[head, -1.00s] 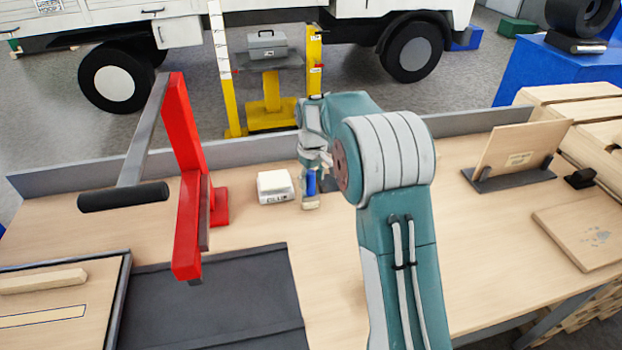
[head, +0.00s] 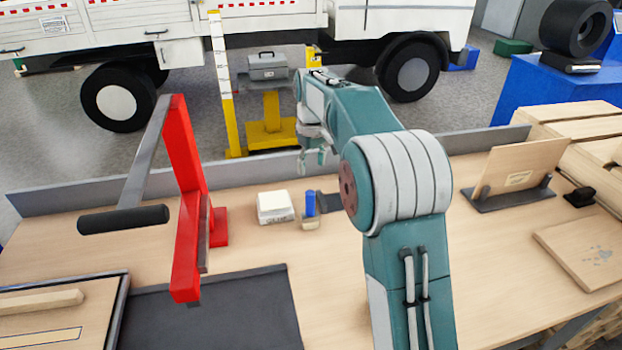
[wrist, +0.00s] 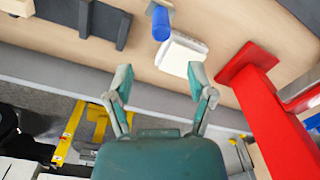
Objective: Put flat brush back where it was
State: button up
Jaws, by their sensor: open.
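The flat brush (head: 310,204) stands upright on the workbench, blue handle up and pale bristle end down. Its blue handle also shows at the top of the wrist view (wrist: 160,22). My gripper (head: 313,160) is open and empty, above the brush and apart from it. In the wrist view the two fingers (wrist: 160,76) are spread with nothing between them. A white block (head: 275,207) with dark lettering sits just left of the brush. A dark grey holder (head: 328,201) lies just right of it, partly hidden by my arm.
A red press frame (head: 187,200) with a long black-gripped lever stands at left. A grey lip (head: 90,190) runs along the bench's back edge. A board on a dark stand (head: 513,198) is at right. Bare bench top lies in front of the brush.

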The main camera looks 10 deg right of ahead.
jog(key=shift+r, duration=0.35)
jog(key=s+r+m+t, duration=0.1)
jog(key=s+r, duration=0.3)
jog(key=s, duration=0.5)
jog(key=s+r+m+t, duration=0.2)
jog(key=s+r, duration=0.2)
jog(key=s, duration=0.4)
jog(key=s+f+m+t, duration=0.1)
jog(key=s+f, duration=0.1)
jog(key=s, duration=0.7)
jog(key=s+f+m+t, duration=0.1)
jog(key=s+f, duration=0.2)
jog(key=s, duration=0.6)
jog(key=shift+t, duration=0.3)
jog(key=shift+a, duration=0.1)
jog(key=shift+c, duration=0.3)
